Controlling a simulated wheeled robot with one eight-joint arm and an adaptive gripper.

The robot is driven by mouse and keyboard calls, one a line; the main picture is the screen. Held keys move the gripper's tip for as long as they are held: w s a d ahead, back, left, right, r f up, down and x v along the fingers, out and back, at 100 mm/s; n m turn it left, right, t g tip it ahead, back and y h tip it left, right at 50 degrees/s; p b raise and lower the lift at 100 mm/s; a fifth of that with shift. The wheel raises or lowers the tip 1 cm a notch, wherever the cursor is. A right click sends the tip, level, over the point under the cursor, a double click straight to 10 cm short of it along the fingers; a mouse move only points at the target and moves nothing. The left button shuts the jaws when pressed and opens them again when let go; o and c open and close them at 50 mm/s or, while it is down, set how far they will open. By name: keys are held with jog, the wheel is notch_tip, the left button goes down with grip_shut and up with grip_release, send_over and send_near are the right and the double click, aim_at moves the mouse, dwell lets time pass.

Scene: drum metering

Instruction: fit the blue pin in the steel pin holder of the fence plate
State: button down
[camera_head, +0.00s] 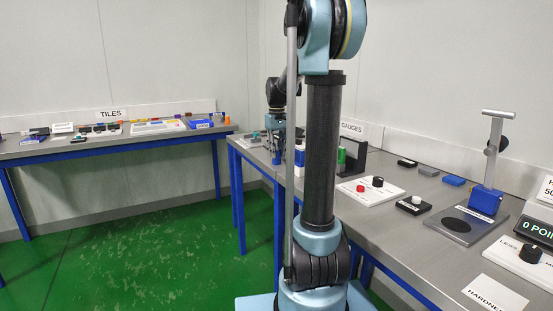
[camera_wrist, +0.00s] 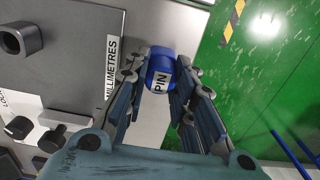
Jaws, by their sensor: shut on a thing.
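The blue pin (camera_wrist: 161,68), with a white label reading PIN, is between the fingers of my gripper (camera_wrist: 164,82) in the wrist view. My gripper is shut on it. A grey plate (camera_wrist: 70,25) with a MILLIMETRES label lies to the left of the pin. A short dark grey cylinder (camera_wrist: 20,38) with a hollow-looking end stands on it; I cannot tell surely whether it is the steel pin holder. The pin is apart from this cylinder.
Dark knobs (camera_wrist: 52,139) lie left of my fingers in the wrist view. Green floor (camera_wrist: 270,90) shows to the right, past the bench edge. In the head view, the gauges bench (camera_head: 400,240) carries a dark upright block (camera_head: 355,158) and several knobbed panels. The tiles bench (camera_head: 60,155) stands left.

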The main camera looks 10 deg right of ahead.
jog(key=shift+r, duration=0.2)
jog(key=shift+r, duration=2.8)
jog(key=shift+r, duration=2)
